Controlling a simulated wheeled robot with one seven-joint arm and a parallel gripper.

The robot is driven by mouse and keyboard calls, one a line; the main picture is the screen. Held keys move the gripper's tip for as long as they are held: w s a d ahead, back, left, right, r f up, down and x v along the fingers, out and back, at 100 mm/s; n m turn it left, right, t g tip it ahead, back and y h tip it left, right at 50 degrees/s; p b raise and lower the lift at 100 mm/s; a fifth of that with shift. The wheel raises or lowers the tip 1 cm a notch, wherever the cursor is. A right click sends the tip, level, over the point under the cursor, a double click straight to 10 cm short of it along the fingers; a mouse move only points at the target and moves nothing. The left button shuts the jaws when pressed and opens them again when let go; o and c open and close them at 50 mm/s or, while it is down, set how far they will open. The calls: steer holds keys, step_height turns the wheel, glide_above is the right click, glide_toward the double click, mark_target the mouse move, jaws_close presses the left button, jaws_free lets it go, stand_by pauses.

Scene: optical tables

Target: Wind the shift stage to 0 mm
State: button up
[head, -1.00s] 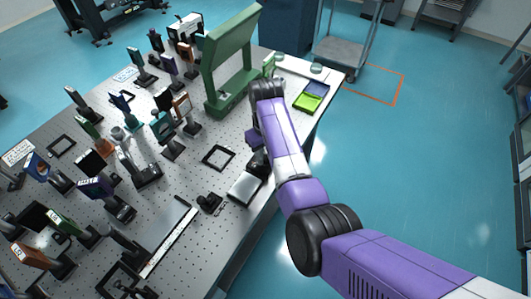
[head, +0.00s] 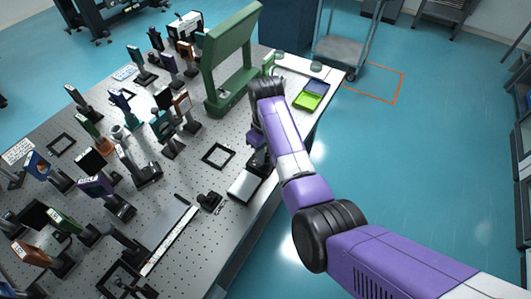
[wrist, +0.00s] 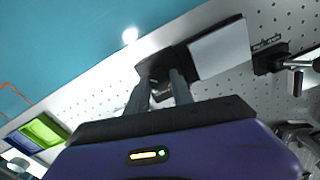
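The shift stage has a pale flat plate (wrist: 219,47) beside a dark block (wrist: 152,66) near the table's edge in the wrist view. The plate also shows in the head view (head: 244,185), right of the middle of the near table. My gripper (wrist: 161,77) points down at the dark end of the stage. Its two fingers are apart, with a small dark part between their tips. I cannot tell whether they press on it. No scale reading is legible. In the head view my arm hides most of the gripper.
A green frame (head: 228,60) stands upright on the table behind my gripper. A green tray (head: 308,101) lies near the right edge. A black square frame (head: 218,155) and a small black mount (head: 209,202) are left of the stage. Several optic mounts crowd the left side.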

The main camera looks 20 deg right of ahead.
steer(key=o, duration=0.4)
steer(key=shift+c, duration=0.2)
step_height(320, 180, up, 8)
steer(key=shift+f+b, duration=0.1)
steer(key=shift+b, duration=0.6)
